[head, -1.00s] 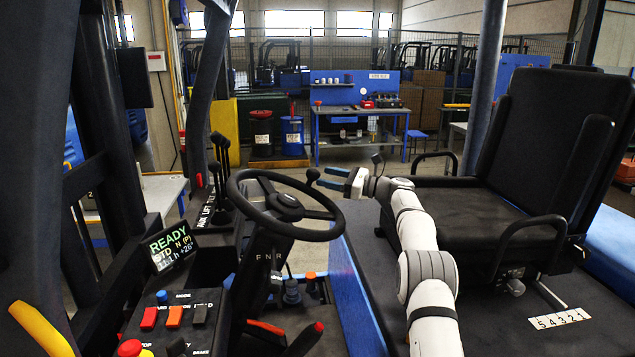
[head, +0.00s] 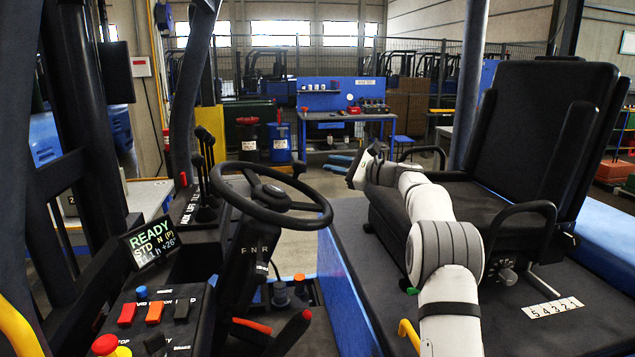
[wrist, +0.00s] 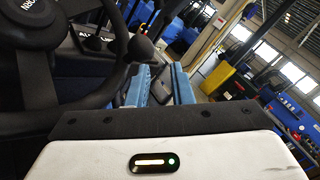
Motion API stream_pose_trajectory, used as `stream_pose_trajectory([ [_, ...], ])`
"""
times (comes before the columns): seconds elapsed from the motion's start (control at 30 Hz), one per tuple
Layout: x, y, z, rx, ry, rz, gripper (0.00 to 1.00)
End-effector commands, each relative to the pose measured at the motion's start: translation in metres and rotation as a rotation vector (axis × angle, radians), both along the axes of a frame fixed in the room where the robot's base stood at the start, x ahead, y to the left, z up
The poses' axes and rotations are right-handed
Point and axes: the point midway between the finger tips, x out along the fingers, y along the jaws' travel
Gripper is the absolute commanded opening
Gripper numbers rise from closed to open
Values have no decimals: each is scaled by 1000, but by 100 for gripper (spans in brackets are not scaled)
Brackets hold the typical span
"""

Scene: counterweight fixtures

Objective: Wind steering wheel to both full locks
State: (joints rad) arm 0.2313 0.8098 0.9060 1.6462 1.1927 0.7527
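The black steering wheel (head: 268,195) stands tilted on its column, left of centre in the head view. In the wrist view the wheel (wrist: 60,98) fills the left side, and the dark knob (wrist: 140,47) shows beyond the fingertips. My gripper (head: 335,163) is to the right of the knob, its two blue fingers pointing left toward the wheel. In the wrist view a gap shows between the fingers of my gripper (wrist: 160,80). They are open and empty, apart from the wheel and knob.
Black levers (head: 205,165) stand behind the wheel, left of it. A READY display (head: 150,240) and a switch panel (head: 155,315) are at lower left. The black seat (head: 535,150) with armrests is on the right. A blue workbench (head: 345,115) stands farther back.

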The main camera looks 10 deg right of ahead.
Motion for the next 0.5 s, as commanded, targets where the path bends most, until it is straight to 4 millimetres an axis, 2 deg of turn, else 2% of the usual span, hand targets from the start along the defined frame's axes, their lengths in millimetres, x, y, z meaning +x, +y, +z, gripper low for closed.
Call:
stream_pose_trajectory([
  [0.03, -8, -4, -4, -61, -61, -40, 16],
  [0.23, -39, -23, -2, -358, -303, -190, 0],
  [0.5, -74, -39, -5, -655, -488, -290, 0],
])
